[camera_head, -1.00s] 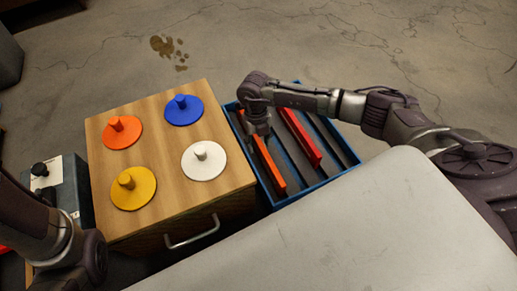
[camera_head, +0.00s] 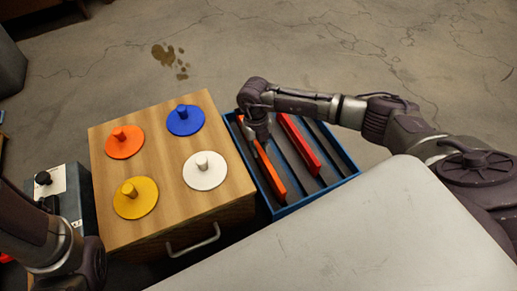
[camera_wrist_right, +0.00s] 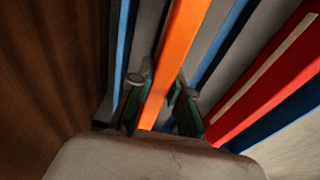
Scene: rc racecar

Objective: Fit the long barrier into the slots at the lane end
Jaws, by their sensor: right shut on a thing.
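The long orange barrier (camera_head: 272,176) lies lengthwise along the left side of the blue tray (camera_head: 318,196). My right gripper (camera_head: 262,138) reaches down over its far half. In the right wrist view the gripper's two fingers (camera_wrist_right: 162,98) stand on either side of the orange barrier (camera_wrist_right: 180,45) and are shut on it. Whether the barrier rests on the tray floor or is slightly raised, I cannot tell. A red barrier (camera_head: 299,144) lies in the tray to the right, apart from the gripper. My left arm shows at lower left, but its gripper is out of view.
A wooden cabinet (camera_head: 165,165) with orange, blue, yellow and white knobbed discs on top stands left of the tray. Its front has a metal handle (camera_head: 193,240). A grey box (camera_head: 68,196) stands further left. The concrete floor behind is open.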

